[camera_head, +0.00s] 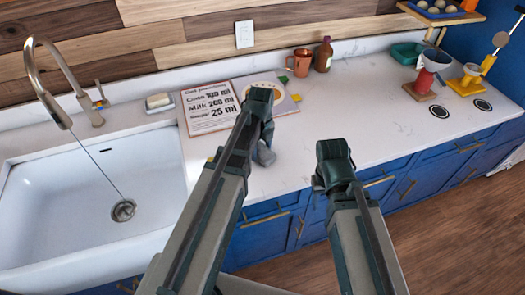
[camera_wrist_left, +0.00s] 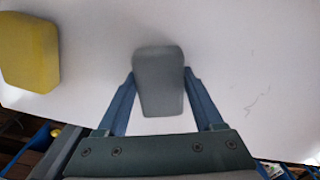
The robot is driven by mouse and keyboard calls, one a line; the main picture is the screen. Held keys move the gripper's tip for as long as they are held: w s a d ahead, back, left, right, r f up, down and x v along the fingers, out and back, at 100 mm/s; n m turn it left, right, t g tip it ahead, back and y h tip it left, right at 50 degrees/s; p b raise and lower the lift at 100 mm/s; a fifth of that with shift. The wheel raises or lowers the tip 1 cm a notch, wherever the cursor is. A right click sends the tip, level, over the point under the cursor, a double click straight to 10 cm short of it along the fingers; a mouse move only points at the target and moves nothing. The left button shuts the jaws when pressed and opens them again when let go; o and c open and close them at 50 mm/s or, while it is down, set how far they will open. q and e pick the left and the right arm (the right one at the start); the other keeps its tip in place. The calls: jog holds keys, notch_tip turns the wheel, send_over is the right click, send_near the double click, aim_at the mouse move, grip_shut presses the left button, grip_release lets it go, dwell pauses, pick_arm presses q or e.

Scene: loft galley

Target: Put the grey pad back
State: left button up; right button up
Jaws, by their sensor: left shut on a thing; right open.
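The grey pad (camera_wrist_left: 159,80) is a rounded block held between the two fingers of my left gripper (camera_wrist_left: 159,74) in the left wrist view. In the head view the left gripper (camera_head: 265,146) points down over the white counter, with the grey pad (camera_head: 265,156) at its tips. I cannot tell whether the pad touches the counter. A yellow pad (camera_wrist_left: 30,50) lies on the counter left of the grey one in the left wrist view. My right gripper (camera_head: 320,183) is mostly hidden by its own arm above the counter's front edge; it holds nothing that I can see.
A printed recipe board (camera_head: 208,107) lies behind the left gripper. The sink (camera_head: 50,200) with its tap is on the left. A brown mug (camera_head: 300,62) and a bottle (camera_head: 323,55) stand at the back.

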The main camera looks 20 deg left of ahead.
aim_at(262, 150)
pick_arm(q)
jog(key=o, duration=1.2)
jog(key=shift+f, duration=0.1)
notch_tip(262, 150, up, 12)
jog(key=p, duration=1.2)
jog(key=s+d+n, duration=0.5)
jog(key=s+n, duration=0.2)
jog(key=n, duration=0.3)
jog(key=s+d+n+y, duration=0.1)
jog(key=s+d+n, duration=0.5)
jog(key=n, duration=0.5)
jog(key=shift+s+d+r, duration=0.15)
jog(key=shift+s+r, duration=0.05)
jog(key=shift+s, duration=0.65)
